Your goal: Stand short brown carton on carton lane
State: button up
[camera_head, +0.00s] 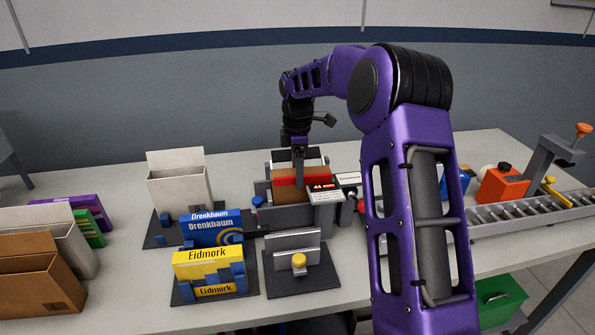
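A brown carton (292,195) sits in the grey fixture (263,217) at the middle of the table, with a red band or item at its upper part. My gripper (299,180) reaches down from above onto this red and brown piece. Its fingertips are too small and too hidden to tell whether they grip it. Another brown carton (36,280), open at the top, stands at the far left front beside white cartons. I cannot tell which surface is the carton lane. A roller track (520,213) runs along the right side of the table.
A white open carton (180,188), a blue Drenkbaum box (212,229) and a yellow Eidmork box (208,270) stand on dark stands left of the fixture. A small stand with a yellow knob (299,262) is in front. An orange device (502,185) is at right. My arm hides the right-middle table.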

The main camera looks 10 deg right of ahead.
jog(key=o, duration=0.3)
jog(key=shift+r, duration=0.1)
